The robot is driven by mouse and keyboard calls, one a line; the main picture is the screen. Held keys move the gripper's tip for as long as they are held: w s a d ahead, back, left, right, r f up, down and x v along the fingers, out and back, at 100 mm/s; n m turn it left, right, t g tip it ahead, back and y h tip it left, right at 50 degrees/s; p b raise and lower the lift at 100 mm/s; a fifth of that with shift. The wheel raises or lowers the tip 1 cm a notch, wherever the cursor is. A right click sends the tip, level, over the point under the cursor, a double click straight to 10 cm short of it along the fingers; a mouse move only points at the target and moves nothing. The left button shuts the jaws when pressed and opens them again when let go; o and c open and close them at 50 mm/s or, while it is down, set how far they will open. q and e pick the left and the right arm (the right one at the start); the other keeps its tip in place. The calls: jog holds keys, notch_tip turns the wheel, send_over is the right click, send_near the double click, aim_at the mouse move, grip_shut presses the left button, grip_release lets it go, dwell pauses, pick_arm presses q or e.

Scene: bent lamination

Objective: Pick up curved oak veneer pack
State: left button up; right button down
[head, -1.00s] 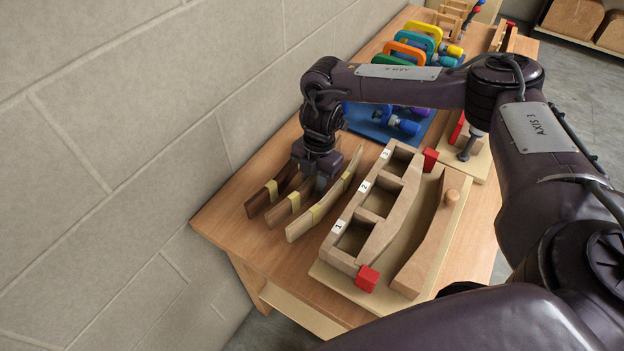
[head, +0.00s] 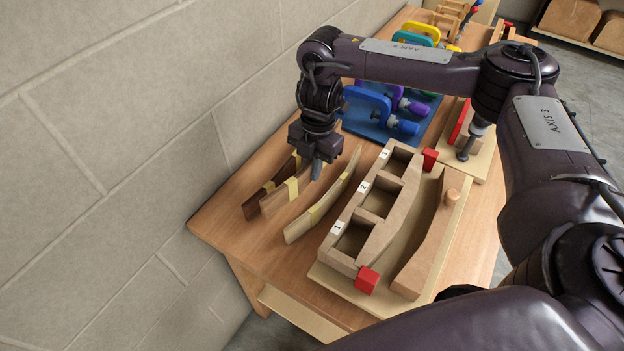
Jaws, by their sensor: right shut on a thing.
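Three curved veneer packs with yellow bands are at the left of the workbench. The middle, mid-brown pack (head: 275,203), which I take to be the oak one, is in my right gripper (head: 316,175). The gripper is shut on it from above, and its fingers hide part of it. This pack appears raised a little off the bench. A dark brown pack (head: 258,202) stands to its left, partly hidden behind it. A pale pack (head: 300,228) stands on edge to its right, apart from the gripper. My left gripper is not in view.
A wooden form with compartments numbered 1 to 3 (head: 341,262) and a curved block (head: 420,262) stand right of the packs. Red blocks (head: 367,280) sit at its corners. Coloured clamps (head: 385,115) lie behind on a blue mat. A block wall (head: 110,170) bounds the left.

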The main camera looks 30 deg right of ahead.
jog(key=w+a+r+m+t+p, duration=0.1)
jog(key=a+r+m, duration=0.1)
jog(key=r+m, duration=0.9)
jog(key=w+a+r+m+t+h+p, duration=0.1)
jog(key=a+r+m+p, duration=0.1)
jog(key=r+m, duration=1)
jog(key=shift+w+a+r+t+h, duration=0.25)
jog(key=shift+a+r, duration=0.25)
jog(key=shift+a, duration=0.3)
jog(key=shift+s, duration=0.1)
